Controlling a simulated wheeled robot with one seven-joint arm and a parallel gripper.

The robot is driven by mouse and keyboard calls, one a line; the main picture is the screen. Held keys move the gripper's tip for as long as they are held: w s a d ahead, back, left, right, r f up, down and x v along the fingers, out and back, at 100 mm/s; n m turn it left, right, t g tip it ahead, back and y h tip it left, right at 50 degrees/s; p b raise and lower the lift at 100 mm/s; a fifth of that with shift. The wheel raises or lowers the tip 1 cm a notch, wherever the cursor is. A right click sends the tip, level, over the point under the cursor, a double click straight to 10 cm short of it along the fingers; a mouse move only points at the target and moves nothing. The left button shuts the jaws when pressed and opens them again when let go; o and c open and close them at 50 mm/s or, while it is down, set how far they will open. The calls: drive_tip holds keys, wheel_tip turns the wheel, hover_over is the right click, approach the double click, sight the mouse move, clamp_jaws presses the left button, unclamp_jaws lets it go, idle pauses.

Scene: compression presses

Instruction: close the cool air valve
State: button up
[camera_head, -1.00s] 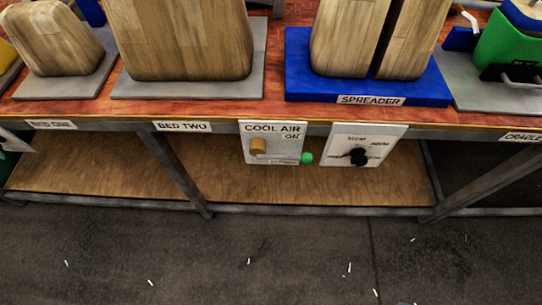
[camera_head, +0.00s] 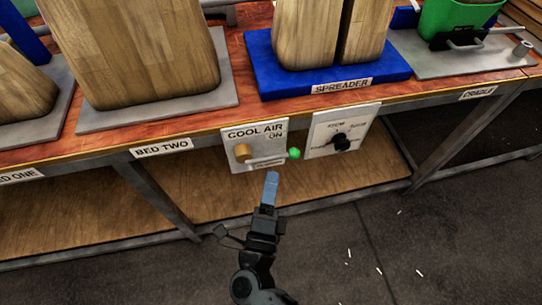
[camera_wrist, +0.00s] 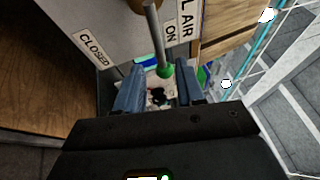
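The cool air valve is on a white panel (camera_head: 232,137) on the bench's front edge. It has a brass-coloured body (camera_head: 243,152) and a grey lever ending in a green knob (camera_head: 294,154). The lever points right, near the "ON" lettering. In the wrist view the green knob (camera_wrist: 165,72) appears between and beyond my two blue fingertips, and a "CLOSED" label (camera_wrist: 92,48) shows at the left. My gripper (camera_head: 271,178) is below the panel, short of the knob in the head view. The fingers (camera_wrist: 159,84) are open, with nothing held.
A dial panel (camera_head: 325,147) with a black knob hangs right of the valve. The blue spreader base (camera_head: 275,87) and the bed two base (camera_head: 200,112) stand on the bench above. A wooden lower shelf (camera_head: 230,201) lies underneath. The floor (camera_head: 350,275) in front is mostly clear.

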sight(276, 157)
drive_tip(key=x, duration=0.7)
drive_tip(key=shift+w+r, duration=0.1)
drive_tip(key=shift+w, duration=0.1)
drive_tip(key=shift+d, duration=0.1)
drive_tip(key=shift+c, duration=0.4)
clamp_jaws()
